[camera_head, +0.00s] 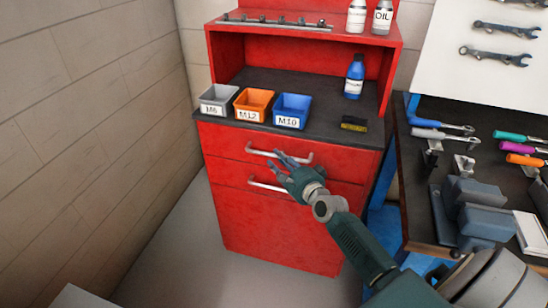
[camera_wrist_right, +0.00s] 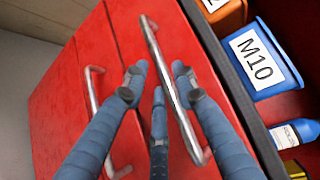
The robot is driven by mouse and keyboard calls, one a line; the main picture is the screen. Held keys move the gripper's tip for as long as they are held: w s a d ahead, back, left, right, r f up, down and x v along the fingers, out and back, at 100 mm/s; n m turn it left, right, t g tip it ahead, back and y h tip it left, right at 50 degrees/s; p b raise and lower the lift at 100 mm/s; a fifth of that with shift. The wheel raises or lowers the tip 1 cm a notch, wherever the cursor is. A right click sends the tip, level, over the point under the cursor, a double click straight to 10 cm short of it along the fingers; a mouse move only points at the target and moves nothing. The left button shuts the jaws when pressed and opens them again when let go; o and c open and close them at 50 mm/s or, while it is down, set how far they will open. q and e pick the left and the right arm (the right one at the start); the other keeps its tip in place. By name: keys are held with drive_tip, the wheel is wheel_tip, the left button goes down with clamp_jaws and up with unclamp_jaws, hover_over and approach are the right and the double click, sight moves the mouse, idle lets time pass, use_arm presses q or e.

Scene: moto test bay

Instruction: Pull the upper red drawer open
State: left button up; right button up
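The upper red drawer (camera_head: 225,140) is in the red cabinet, just below the dark worktop, and looks shut. Its pale bar handle (camera_head: 303,161) runs across its front. My right gripper (camera_head: 283,160) is at the middle of this handle, its fingers pointing at the drawer front. In the right wrist view, the upper handle (camera_wrist_right: 151,35) passes between the spread fingers of the right gripper (camera_wrist_right: 158,82). The fingers are open, and I cannot tell whether any touches the bar. The gripper hides part of the handle in the head view. My left gripper is not in view.
A lower drawer handle (camera_head: 262,185) sits just below. Grey (camera_head: 217,106), orange (camera_head: 251,112) and blue (camera_head: 291,119) bins and a blue bottle (camera_head: 354,80) stand on the worktop (camera_head: 325,108). A tool-covered bench (camera_head: 410,200) is close on the right. Floor on the left is clear.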

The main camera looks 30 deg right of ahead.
sight(274, 156)
drive_tip(key=shift+w+d+f, duration=0.1)
drive_tip(key=shift+w+f, duration=0.05)
drive_tip(key=shift+w, duration=1.05)
drive_tip(key=shift+w+f, duration=0.1)
drive_tip(key=shift+w, duration=0.3)
clamp_jaws()
